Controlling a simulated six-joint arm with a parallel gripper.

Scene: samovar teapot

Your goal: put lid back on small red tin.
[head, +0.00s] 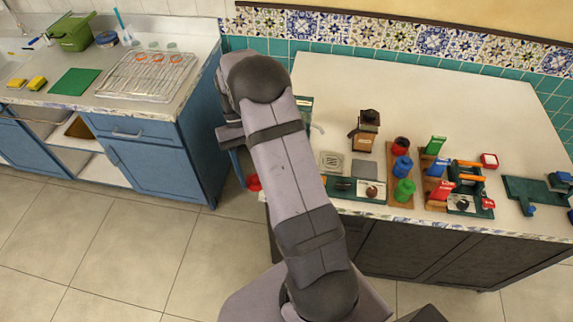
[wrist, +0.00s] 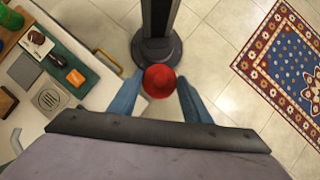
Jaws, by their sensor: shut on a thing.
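My gripper (head: 246,172) hangs left of the counter, past its edge, mostly behind my arm in the head view. In the wrist view its two blue fingers (wrist: 160,88) are shut on a round red lid (wrist: 160,80), held over the floor. The lid (head: 254,183) also shows low beside the counter in the head view. What looks like the small red tin (head: 401,146), round with a dark open-looking top, stands on a wooden board at the back of a row, well to the right of my gripper. It cannot be made out in the wrist view.
A blue canister (head: 402,167) and a green one (head: 404,190) stand in front of the tin on the wooden board (head: 391,181). A coffee grinder (head: 364,131) is left of it. Red, blue and green packets stand right. The counter's back (head: 350,85) is clear.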

